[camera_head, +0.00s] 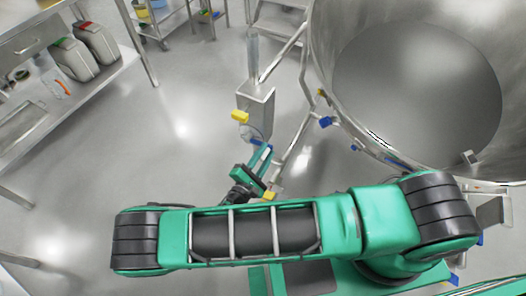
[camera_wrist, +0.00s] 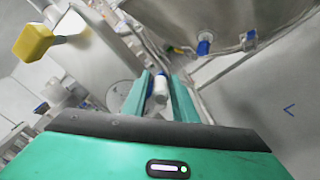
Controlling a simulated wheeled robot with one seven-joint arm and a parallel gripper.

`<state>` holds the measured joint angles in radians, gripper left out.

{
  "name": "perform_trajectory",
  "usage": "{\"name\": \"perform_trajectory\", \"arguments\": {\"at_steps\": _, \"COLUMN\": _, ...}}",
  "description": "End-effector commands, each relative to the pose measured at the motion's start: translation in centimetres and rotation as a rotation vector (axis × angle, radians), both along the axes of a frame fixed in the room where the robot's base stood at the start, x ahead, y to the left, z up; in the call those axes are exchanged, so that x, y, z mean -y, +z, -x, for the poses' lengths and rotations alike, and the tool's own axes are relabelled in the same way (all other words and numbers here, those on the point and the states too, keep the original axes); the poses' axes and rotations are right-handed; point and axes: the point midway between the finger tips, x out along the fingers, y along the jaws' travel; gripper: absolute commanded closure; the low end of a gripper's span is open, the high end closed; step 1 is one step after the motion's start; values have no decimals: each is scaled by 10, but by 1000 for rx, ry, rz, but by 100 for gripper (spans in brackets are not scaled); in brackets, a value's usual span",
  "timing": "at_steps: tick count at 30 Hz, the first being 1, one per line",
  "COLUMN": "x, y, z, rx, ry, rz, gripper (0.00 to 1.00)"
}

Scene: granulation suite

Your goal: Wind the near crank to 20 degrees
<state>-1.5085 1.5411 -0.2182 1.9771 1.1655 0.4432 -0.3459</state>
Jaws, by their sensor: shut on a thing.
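My gripper (camera_head: 261,157) reaches toward the foot of a grey box-shaped post (camera_head: 257,103), left of the big steel vessel. In the wrist view my two green fingers (camera_wrist: 163,92) stand on either side of a short pale grey cylindrical grip (camera_wrist: 160,88) with some blue by it, and are shut on it. This looks like the crank's handle. A round pale disc (camera_head: 250,132) shows just beyond my fingers in the head view. The crank's arm and any angle scale are hidden or too small to read. A yellow block-shaped knob (camera_head: 240,117) stands close by; it also shows in the wrist view (camera_wrist: 33,42).
A bench (camera_head: 75,90) with grey jugs stands at left. A shelf cart is at the back. The floor between is clear.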

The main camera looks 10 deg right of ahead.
Motion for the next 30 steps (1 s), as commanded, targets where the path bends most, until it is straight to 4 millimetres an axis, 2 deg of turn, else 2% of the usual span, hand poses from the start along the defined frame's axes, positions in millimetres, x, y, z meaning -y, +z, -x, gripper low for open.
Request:
{"name": "perform_trajectory", "arguments": {"at_steps": 13, "x": -6, "y": -1, "z": -4, "rx": 3, "ry": 12, "rz": -9, "gripper": 100}}
{"name": "perform_trajectory", "arguments": {"at_steps": 14, "x": -6, "y": -1, "z": -4, "rx": 2, "ry": 13, "rz": -10, "gripper": 68}}
{"name": "perform_trajectory", "arguments": {"at_steps": 15, "x": -5, "y": -1, "z": -3, "rx": 3, "ry": 12, "rz": -9, "gripper": 64}}
{"name": "perform_trajectory", "arguments": {"at_steps": 25, "x": -5, "y": 0, "z": 0, "rx": 4, "ry": 9, "rz": -6, "gripper": 64}}
{"name": "perform_trajectory", "arguments": {"at_steps": 30, "x": -18, "y": 0, "z": 16, "rx": 3, "ry": 11, "rz": -7, "gripper": 64}}
